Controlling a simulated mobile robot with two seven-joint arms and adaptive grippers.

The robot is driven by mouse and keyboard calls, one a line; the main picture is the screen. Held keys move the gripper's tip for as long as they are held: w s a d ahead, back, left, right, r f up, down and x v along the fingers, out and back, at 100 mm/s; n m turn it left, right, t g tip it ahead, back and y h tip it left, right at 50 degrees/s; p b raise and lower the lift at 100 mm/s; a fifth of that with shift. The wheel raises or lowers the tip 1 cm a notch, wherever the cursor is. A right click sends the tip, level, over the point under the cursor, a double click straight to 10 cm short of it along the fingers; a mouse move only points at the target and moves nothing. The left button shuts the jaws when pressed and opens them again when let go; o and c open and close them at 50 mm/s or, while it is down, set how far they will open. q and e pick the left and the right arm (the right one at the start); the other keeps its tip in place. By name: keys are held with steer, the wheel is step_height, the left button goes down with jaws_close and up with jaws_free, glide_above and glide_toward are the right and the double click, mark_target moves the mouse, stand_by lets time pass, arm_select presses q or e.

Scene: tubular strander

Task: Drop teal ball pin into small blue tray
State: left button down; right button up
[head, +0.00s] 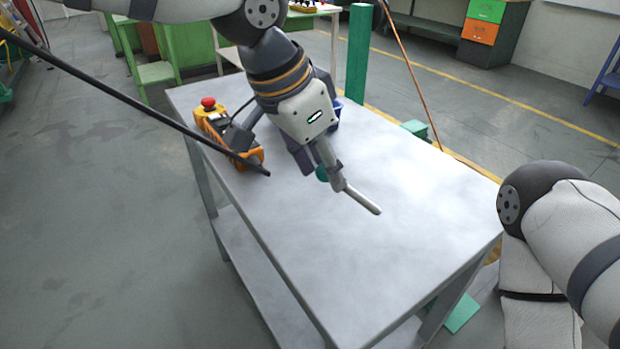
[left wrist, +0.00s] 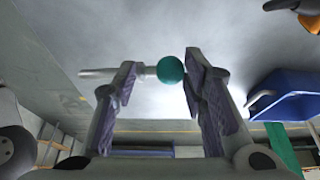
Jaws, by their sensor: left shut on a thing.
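My left gripper (head: 322,172) hangs over the grey table and is shut on the teal ball pin. The pin's teal ball (head: 321,174) shows between the fingers, and its pale grey shaft (head: 362,199) sticks out toward the lower right. In the left wrist view, the teal ball (left wrist: 170,70) sits between the fingertips, with the shaft passing one finger to the left. The small blue tray (left wrist: 288,97) is to the right of the gripper there. In the head view, the tray (head: 338,104) is mostly hidden behind my left gripper. My right gripper is out of view.
A yellow control box (head: 212,118) with a red button stands at the table's left edge. A black bar (head: 120,97) crosses the view from the left. The middle and near part of the table top (head: 330,260) are clear. A green post (head: 358,55) stands behind the table.

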arm_select(q)
steer(key=s+d+r+p, duration=0.1)
steer(key=s+d+r, duration=0.3)
steer(key=s, duration=0.5)
steer(key=shift+d+r, duration=0.2)
steer(key=shift+r, duration=0.55)
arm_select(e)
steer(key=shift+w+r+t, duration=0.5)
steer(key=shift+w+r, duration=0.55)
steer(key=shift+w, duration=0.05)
